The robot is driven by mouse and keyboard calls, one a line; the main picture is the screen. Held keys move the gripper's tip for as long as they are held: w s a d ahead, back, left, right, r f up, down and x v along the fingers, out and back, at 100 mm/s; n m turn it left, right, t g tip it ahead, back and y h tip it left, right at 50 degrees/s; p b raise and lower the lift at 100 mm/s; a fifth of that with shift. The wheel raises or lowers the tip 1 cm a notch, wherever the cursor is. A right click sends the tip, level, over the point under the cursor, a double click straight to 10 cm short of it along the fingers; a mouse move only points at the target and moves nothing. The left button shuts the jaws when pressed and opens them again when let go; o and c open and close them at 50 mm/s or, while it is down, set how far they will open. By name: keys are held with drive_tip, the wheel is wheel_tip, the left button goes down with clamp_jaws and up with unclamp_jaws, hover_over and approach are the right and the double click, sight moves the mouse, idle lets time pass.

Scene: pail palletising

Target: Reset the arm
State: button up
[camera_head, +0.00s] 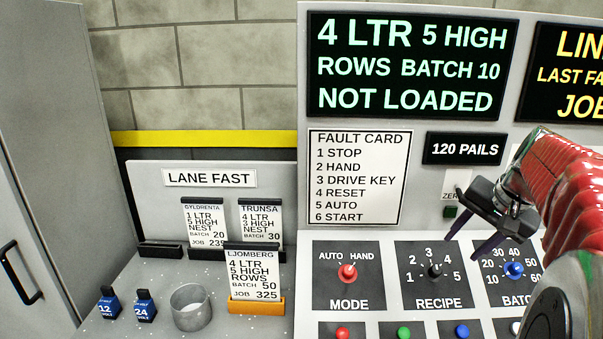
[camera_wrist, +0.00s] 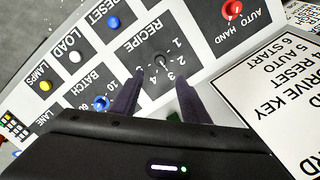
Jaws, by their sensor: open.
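My red arm (camera_head: 562,185) reaches in from the right in the head view. My gripper (camera_head: 461,248) is open, its two dark fingers pointing down and left in front of the control panel, above the recipe and batch dials. In the wrist view my gripper (camera_wrist: 158,82) shows both fingers apart with nothing between them. The recipe knob (camera_wrist: 162,62) appears just beyond the fingertips. I cannot tell from these views whether the fingers touch the panel.
The panel has the red mode knob (camera_head: 348,272), black recipe knob (camera_head: 435,271) and blue batch knob (camera_head: 514,270), with coloured buttons below. The display (camera_head: 405,63) reads NOT LOADED. Left are job cards (camera_head: 254,272), a metal cup (camera_head: 191,307) and two blue-labelled blocks (camera_head: 109,302).

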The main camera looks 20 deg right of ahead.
drive_tip(key=s+a+f+n+g, duration=0.1)
drive_tip(key=s+a+f+n, duration=0.15)
drive_tip(key=a+f, duration=0.25)
drive_tip(key=s+a+f+n, duration=0.1)
drive_tip(key=s+a+n, duration=0.2)
drive_tip(key=a, duration=0.6)
drive_tip(key=s+a+f+n+t, duration=0.1)
drive_tip(key=s+a+n, duration=0.1)
drive_tip(key=a, duration=0.7)
drive_tip(key=s+a+f+n, duration=0.1)
drive_tip(key=s+a+n, duration=0.2)
drive_tip(key=a, duration=0.6)
drive_tip(key=shift+s+a+n+t, duration=0.25)
drive_tip(key=shift+s+n+t, duration=0.05)
drive_tip(key=shift+n, duration=0.35)
drive_tip(key=shift+c, duration=0.3)
idle(1.3)
drive_tip(key=shift+c, duration=1.1)
